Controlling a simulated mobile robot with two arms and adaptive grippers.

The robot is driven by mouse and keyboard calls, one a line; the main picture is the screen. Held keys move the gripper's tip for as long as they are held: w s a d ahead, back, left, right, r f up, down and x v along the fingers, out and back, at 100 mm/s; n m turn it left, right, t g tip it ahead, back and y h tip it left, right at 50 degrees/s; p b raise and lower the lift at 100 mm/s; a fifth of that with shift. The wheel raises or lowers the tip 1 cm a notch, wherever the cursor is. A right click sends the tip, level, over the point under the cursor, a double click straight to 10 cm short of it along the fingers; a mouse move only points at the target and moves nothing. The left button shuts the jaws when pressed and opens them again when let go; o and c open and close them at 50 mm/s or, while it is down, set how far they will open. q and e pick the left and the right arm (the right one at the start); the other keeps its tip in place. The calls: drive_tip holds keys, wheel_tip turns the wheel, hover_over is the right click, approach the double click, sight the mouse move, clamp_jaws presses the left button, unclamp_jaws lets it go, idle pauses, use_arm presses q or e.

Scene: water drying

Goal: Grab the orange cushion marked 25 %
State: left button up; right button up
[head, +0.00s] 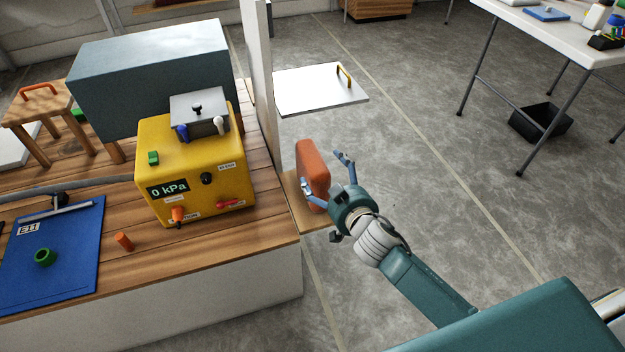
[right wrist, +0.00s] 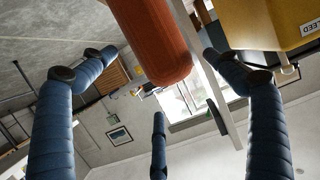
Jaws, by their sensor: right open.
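The orange cushion (head: 312,172) stands upright on a small wooden ledge (head: 312,219) at the right end of the wooden bench. No 25 % mark can be read on it. My right gripper (head: 325,171) is open at the cushion, with one finger in front of its near face and another off to its right. In the right wrist view the cushion (right wrist: 153,40) hangs into the picture between the spread blue fingers, with gaps at both sides. My left gripper is not in view.
A yellow box (head: 196,165) reading 0 kPa stands on the bench (head: 262,232), left of a pale upright post (head: 262,90). A white panel with a yellow handle (head: 318,88) lies behind the cushion. A white table (head: 560,35) stands back right.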

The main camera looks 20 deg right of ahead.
drive_tip(key=x, duration=0.3)
drive_tip(key=shift+w+f+b, duration=0.25)
drive_tip(key=shift+w+b, duration=0.05)
drive_tip(key=shift+w, duration=0.05)
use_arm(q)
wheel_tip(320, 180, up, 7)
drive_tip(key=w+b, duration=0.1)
use_arm(e)
drive_tip(key=x, duration=0.4)
drive_tip(key=shift+w+a+f, duration=0.15)
drive_tip(key=shift+w+f, duration=0.15)
drive_tip(key=shift+f, duration=0.1)
drive_tip(key=shift+c, duration=0.5)
drive_tip(key=c, duration=1.3)
drive_tip(key=shift+c, duration=0.3)
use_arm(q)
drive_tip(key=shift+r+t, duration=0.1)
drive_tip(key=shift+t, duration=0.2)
use_arm(e)
drive_tip(key=shift+r, duration=0.15)
